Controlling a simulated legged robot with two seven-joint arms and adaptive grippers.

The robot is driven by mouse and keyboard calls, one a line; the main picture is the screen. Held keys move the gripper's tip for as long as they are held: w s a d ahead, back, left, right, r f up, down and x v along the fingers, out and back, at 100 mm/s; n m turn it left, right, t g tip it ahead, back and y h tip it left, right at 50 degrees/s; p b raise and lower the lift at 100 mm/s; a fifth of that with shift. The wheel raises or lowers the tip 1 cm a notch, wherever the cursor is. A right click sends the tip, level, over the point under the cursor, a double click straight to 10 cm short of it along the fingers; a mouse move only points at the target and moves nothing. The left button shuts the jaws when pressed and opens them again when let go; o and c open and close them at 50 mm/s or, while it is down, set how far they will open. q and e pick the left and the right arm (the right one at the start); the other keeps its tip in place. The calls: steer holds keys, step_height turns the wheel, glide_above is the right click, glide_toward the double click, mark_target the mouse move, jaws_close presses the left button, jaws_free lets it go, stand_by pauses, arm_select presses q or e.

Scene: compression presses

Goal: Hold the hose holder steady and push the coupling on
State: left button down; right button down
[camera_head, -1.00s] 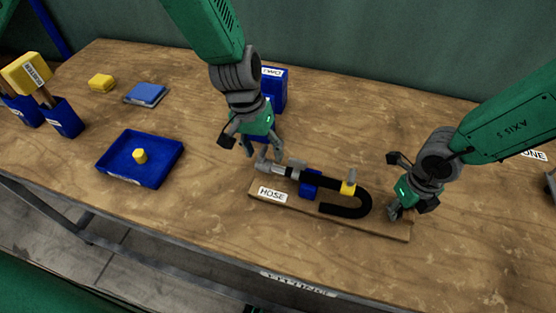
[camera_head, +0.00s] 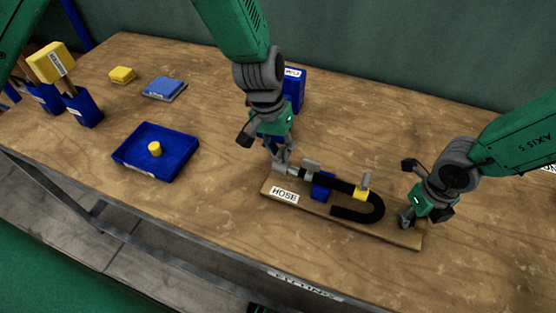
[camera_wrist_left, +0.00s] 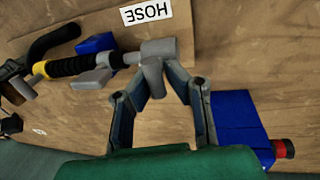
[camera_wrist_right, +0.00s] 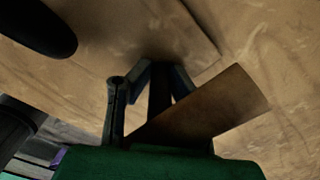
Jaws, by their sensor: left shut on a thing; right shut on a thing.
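The hose holder is a wooden board (camera_head: 400,232) labelled HOSE, with a blue clamp (camera_head: 323,186) and a black hose (camera_head: 376,208) bent in a U. A yellow band (camera_head: 361,195) sits on the hose. The grey coupling (camera_head: 283,170) is at the hose's left end; it also shows in the left wrist view (camera_wrist_left: 158,55). My left gripper (camera_head: 281,164) is shut on the coupling, in line with the hose end. My right gripper (camera_head: 408,220) is shut on the board's right end; in the right wrist view the board's end (camera_wrist_right: 215,105) lies between the fingers.
A blue tray (camera_head: 180,162) with a yellow piece (camera_head: 155,149) stands to the left. A blue box (camera_head: 293,88) stands behind my left gripper. Blue holders (camera_head: 84,109), a yellow block (camera_head: 122,74) and a blue pad (camera_head: 164,87) are at the far left.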

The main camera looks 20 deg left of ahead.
mark_target(282, 148)
arm_select(q)
steer(key=shift+d, duration=1.4)
arm_select(e)
steer(key=shift+s+f, duration=0.2)
steer(key=shift+s, duration=0.05)
arm_select(q)
steer(key=c, duration=1.5)
jaws_free()
steer(key=shift+s+r, duration=0.1)
step_height(282, 148, up, 12)
steer(key=a, duration=0.2)
steer(key=shift+a+f, duration=0.25)
steer(key=shift+a, duration=0.1)
arm_select(e)
steer(key=shift+w+r, duration=0.1)
steer(key=c, duration=1.7)
jaws_free()
steer(key=o, duration=0.3)
steer(key=shift+w, duration=0.1)
arm_select(q)
steer(key=shift+w, duration=0.25)
arm_select(e)
steer(key=shift+w, duration=0.1)
